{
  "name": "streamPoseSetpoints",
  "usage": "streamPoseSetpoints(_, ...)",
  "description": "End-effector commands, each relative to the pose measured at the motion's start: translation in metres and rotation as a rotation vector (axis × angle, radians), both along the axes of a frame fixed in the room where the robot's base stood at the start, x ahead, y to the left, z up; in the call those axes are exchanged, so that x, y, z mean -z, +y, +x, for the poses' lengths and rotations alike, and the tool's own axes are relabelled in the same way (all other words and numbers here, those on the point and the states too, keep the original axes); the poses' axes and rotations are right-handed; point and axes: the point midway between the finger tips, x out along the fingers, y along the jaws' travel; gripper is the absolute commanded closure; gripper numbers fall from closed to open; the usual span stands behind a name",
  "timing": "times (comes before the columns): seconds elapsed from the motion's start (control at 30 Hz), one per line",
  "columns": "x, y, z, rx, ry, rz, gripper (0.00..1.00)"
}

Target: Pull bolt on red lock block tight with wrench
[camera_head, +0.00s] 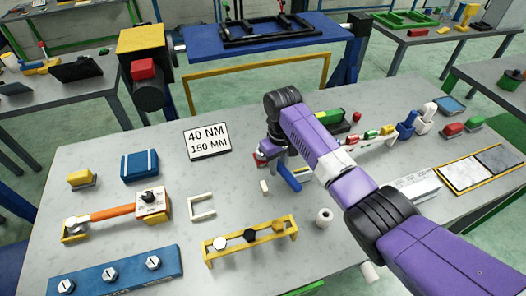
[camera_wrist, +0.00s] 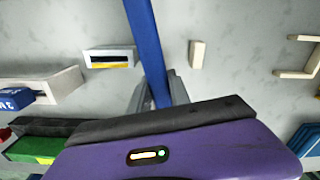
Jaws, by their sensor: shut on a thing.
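My gripper (camera_head: 277,160) is over the middle of the grey table, partly hidden by my arm in the head view. Its fingers (camera_wrist: 158,92) are shut on a blue bar (camera_wrist: 146,38), which also shows in the head view (camera_head: 289,178). The bar's ends are not clear, so I cannot tell whether it is the wrench. A red block on a grey base (camera_head: 453,130) sits at the right, apart from my gripper; no bolt can be made out on it. An orange-handled tool (camera_head: 113,212) lies at the left between a yellow support and a dial box.
A white U-shaped piece (camera_head: 202,207) and small beige block (camera_head: 264,186) are near the bar. A yellow rack (camera_head: 250,243) and blue bolt plate (camera_head: 110,274) stand in front. A green block (camera_wrist: 38,147) lies near my gripper. A "40 NM 150 MM" sign (camera_head: 208,141) stands behind.

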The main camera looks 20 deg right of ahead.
Motion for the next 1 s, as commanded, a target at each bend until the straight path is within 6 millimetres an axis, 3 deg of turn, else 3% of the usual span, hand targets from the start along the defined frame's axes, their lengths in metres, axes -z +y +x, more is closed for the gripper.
streamPoseSetpoints(0.47,-0.002,0.002,0.000,0.025,-0.001,0.000,1.00)
streamPoseSetpoints(1.0,-0.001,0.015,-0.002,0.174,-0.002,0.001,1.00)
